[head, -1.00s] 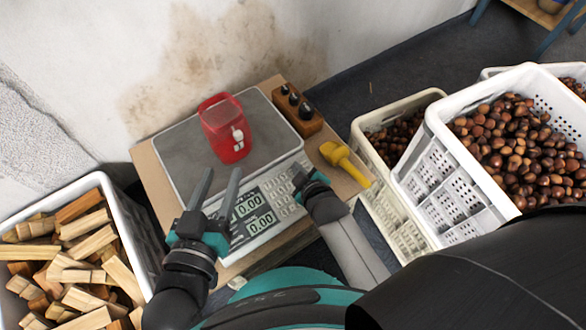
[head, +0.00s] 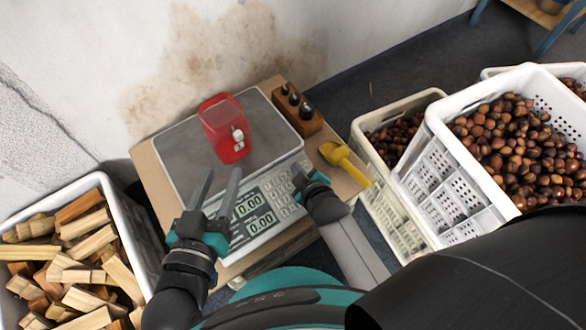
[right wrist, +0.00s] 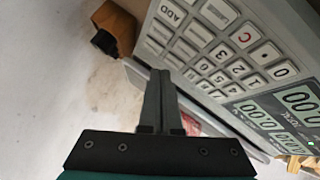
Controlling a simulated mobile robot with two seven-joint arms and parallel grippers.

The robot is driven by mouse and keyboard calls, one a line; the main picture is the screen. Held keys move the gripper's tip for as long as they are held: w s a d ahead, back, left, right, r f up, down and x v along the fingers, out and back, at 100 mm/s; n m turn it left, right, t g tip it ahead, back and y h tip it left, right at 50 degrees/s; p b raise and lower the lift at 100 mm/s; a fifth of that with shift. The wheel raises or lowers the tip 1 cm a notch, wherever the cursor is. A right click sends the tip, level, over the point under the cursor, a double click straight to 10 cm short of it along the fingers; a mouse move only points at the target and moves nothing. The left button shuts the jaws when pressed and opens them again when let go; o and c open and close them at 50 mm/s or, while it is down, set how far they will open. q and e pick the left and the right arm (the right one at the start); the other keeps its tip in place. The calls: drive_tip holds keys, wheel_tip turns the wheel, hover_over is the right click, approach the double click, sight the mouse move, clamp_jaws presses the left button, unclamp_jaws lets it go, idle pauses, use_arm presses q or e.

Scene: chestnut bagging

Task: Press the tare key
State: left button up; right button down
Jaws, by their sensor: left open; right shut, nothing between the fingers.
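The scale (head: 178,172) stands on a wooden board, with a red scoop-like container (head: 221,128) on its metal pan. I cannot make out which key is tare. My right gripper (head: 297,170) is shut and empty at the keypad's upper right; in the right wrist view its fingertips (right wrist: 160,76) are close to the keys, contact unclear. My left gripper (head: 224,172) is open and empty over the scale's front left.
A yellow scoop (head: 344,160) and a wooden block with dark weights (head: 297,107) lie right of the scale. Crates of chestnuts (head: 432,150) stand at the right. A crate of firewood (head: 130,228) stands at the left. A stained wall is behind.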

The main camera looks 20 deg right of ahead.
idle(0.6)
drive_tip(key=shift+w+f, duration=0.15)
drive_tip(key=shift+f, duration=0.25)
drive_tip(key=shift+a+f+b, duration=0.1)
drive_tip(key=shift+f+b, duration=0.2)
drive_tip(key=shift+f, duration=0.05)
idle(0.4)
idle(0.3)
drive_tip(key=shift+s+r+p, duration=0.2)
drive_tip(key=shift+r+p, duration=0.55)
drive_tip(key=shift+p, duration=0.25)
drive_tip(key=r+p, duration=0.1)
drive_tip(key=p, duration=0.1)
drive_tip(key=s+r+p, duration=0.1)
drive_tip(key=r, duration=0.1)
drive_tip(key=r+p, duration=0.1)
drive_tip(key=p, duration=0.1)
drive_tip(key=shift+s+d+r+p, duration=0.25)
drive_tip(key=shift+d+r+p, duration=0.1)
drive_tip(key=shift+d, duration=0.05)
